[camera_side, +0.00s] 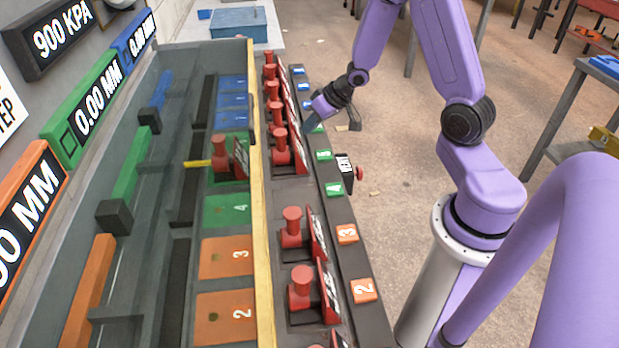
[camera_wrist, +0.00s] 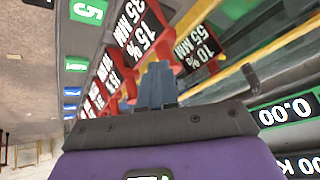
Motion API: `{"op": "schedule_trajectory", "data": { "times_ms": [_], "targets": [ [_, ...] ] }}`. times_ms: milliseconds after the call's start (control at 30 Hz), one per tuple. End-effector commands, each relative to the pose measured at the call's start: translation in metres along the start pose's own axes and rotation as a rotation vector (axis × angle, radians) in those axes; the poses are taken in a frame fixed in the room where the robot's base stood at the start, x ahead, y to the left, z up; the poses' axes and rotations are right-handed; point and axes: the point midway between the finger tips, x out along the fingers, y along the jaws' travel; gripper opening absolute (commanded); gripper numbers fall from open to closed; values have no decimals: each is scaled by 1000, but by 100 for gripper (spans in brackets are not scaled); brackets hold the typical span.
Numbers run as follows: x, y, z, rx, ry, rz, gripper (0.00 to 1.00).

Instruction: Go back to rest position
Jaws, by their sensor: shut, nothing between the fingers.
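My gripper (camera_side: 312,122) hangs at the right edge of the bench, beside the row of numbered tags, in the side view. Its fingers are together with nothing between them; they show in the wrist view (camera_wrist: 158,86) as a blue-grey pair pointing toward the red pieces. The purple arm reaches over from the right. One red piece with a knob (camera_side: 222,160) stands inside the frame on a green pad, apart from the others. Several more red pieces (camera_side: 283,150) stand in a row on the dark rail, outside the yellow strip. No rest position is marked in view.
The frame bench holds orange pads (camera_side: 226,258), a green pad (camera_side: 228,209) and blue pads (camera_side: 233,100). A yellow strip (camera_side: 257,200) runs along its edge. A small box with a red button (camera_side: 345,168) juts out at the right. Floor to the right is mostly open.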

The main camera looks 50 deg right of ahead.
Motion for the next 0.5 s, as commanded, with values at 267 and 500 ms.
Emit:
{"op": "schedule_trajectory", "data": {
  "times_ms": [267,500],
  "targets": [
    [-41,-83,14,-310,-112,54,0],
    [-93,-144,56,-556,-233,36,0]
  ]
}}
